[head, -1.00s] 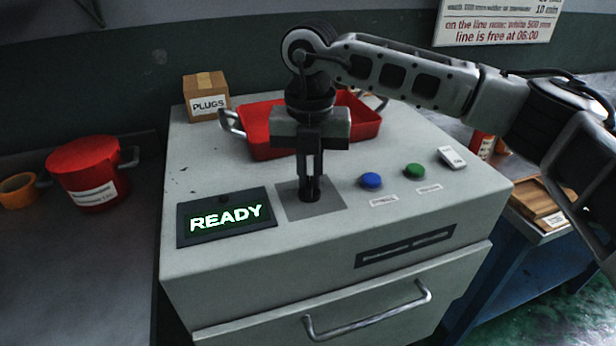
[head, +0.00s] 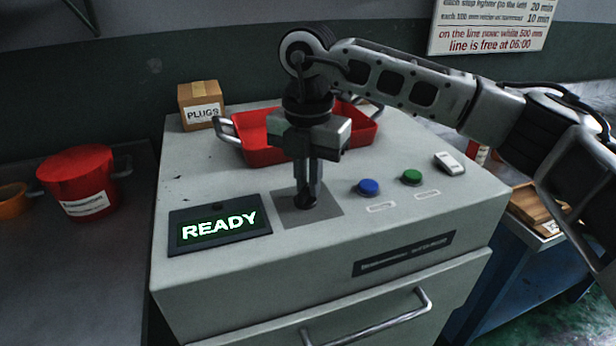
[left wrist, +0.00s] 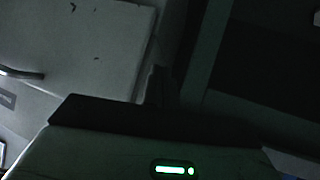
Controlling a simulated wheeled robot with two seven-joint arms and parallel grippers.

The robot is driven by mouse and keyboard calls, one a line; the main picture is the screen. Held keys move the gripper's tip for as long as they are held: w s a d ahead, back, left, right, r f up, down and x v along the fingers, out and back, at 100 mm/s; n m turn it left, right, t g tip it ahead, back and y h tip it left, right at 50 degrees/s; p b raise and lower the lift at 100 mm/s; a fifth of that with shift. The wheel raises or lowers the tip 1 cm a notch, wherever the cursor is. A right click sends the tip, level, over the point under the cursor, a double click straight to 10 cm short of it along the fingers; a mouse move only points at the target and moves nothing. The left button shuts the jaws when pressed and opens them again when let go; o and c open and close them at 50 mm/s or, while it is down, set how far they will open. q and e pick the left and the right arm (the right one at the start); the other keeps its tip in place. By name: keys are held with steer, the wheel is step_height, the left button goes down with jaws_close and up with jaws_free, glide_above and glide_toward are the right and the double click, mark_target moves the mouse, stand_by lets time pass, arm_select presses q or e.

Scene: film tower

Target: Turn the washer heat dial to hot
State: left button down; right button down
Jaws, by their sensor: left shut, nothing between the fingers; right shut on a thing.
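The washer (head: 200,165) is a pale grey cabinet with a lit READY display (head: 220,230) on its top. The heat dial (head: 307,204) is a small dark knob on a square grey plate, mostly hidden by fingers. My right gripper (head: 306,196) points straight down over that plate and is shut on the dial. Any hot mark is not readable. My left gripper is outside the head view. In the dark left wrist view, its fingers (left wrist: 158,80) look shut and empty.
A red tray (head: 252,140) stands behind the gripper, and a PLUGS box (head: 201,104) behind left. Blue (head: 369,187) and green (head: 412,177) buttons and a white switch (head: 449,163) lie to the right. A red pot (head: 77,182) stands on the left counter.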

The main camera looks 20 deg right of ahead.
steer(key=shift+r, duration=0.1)
steer(key=c, duration=1.5)
jaws_free()
step_height(320, 180, up, 16)
steer(key=shift+p, duration=0.35)
